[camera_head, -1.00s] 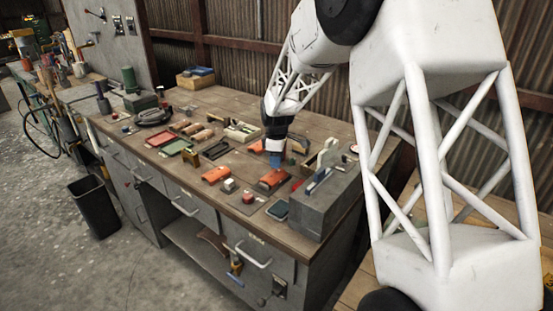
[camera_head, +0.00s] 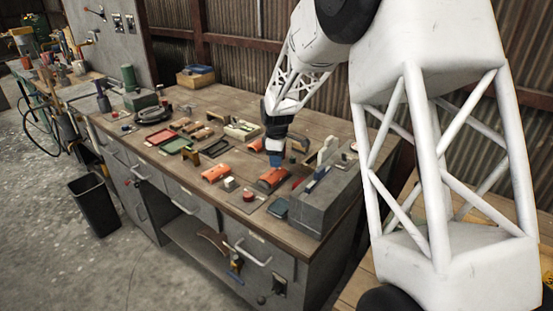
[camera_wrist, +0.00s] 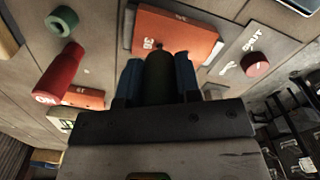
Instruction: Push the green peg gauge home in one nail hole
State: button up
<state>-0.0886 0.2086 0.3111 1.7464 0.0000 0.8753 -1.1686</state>
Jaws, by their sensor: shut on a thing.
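My gripper (camera_wrist: 159,75) has blue fingers and is shut on the dark green peg gauge (camera_wrist: 160,78), which stands between them. In the wrist view the gauge's far end overlaps the near edge of an orange block (camera_wrist: 190,38) with white lettering. In the head view my gripper (camera_head: 275,160) is just above that orange block (camera_head: 272,179) on the workbench. I cannot tell whether the gauge touches the block or sits in a hole. No nail hole can be made out clearly.
A red cylinder (camera_wrist: 60,72), a green ring-like part (camera_wrist: 62,20) and a red button (camera_wrist: 255,64) on a grey plate lie around the block. A grey box (camera_head: 325,205) stands to the right. Another orange block (camera_head: 216,173) lies left on the crowded bench (camera_head: 190,205).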

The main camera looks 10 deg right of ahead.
jog(key=shift+f, duration=1.1)
dwell(0.5)
jog(key=o, duration=0.6)
jog(key=shift+o, duration=0.2)
jog(key=o, duration=0.6)
jog(key=shift+r, duration=0.15)
jog(key=shift+r, duration=2.85)
